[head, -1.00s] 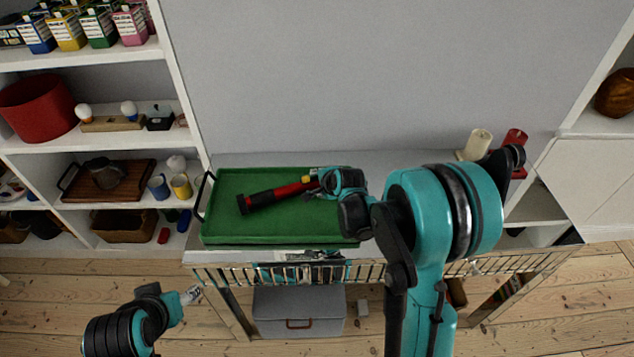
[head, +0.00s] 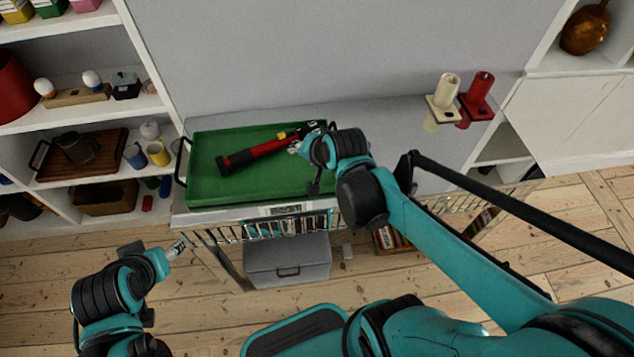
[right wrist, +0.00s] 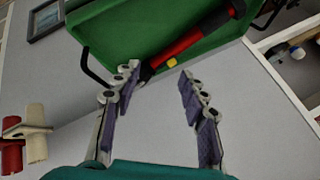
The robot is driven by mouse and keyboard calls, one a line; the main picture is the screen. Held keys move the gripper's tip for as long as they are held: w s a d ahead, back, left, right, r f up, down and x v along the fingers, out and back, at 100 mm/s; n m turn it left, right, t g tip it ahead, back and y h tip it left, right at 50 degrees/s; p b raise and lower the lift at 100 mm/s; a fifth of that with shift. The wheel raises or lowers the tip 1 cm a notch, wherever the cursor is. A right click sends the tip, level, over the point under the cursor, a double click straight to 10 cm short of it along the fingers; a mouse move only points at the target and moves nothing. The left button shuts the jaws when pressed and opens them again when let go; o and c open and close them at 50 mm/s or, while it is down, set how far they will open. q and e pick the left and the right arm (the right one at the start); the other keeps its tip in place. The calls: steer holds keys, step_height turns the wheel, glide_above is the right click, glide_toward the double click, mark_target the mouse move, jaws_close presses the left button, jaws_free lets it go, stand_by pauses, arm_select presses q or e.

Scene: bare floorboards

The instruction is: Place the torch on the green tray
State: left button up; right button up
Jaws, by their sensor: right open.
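The torch (head: 262,149) has a red body and a black head, and lies on the green tray (head: 212,192) on the white table. In the right wrist view the torch (right wrist: 181,46) lies across the tray (right wrist: 112,42), beyond the open fingers. My right gripper (head: 300,143) is at the torch's right end in the head view; in the right wrist view its fingers (right wrist: 157,82) are spread with nothing between them. My left gripper (head: 176,249) is low in front of the table, over the floor, away from the tray. Its finger opening is too small to make out.
The tabletop between tray and candles is largely clear. A grey box (head: 287,262) sits below the table.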

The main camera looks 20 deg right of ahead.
steer(key=s+a+n+g, duration=0.1)
steer(key=s+n, duration=0.8)
steer(key=s, duration=0.2)
steer(key=shift+s+a+r+h, duration=0.3)
steer(key=shift+s+r, duration=0.05)
steer(key=shift+s, duration=0.05)
stand_by(0.4)
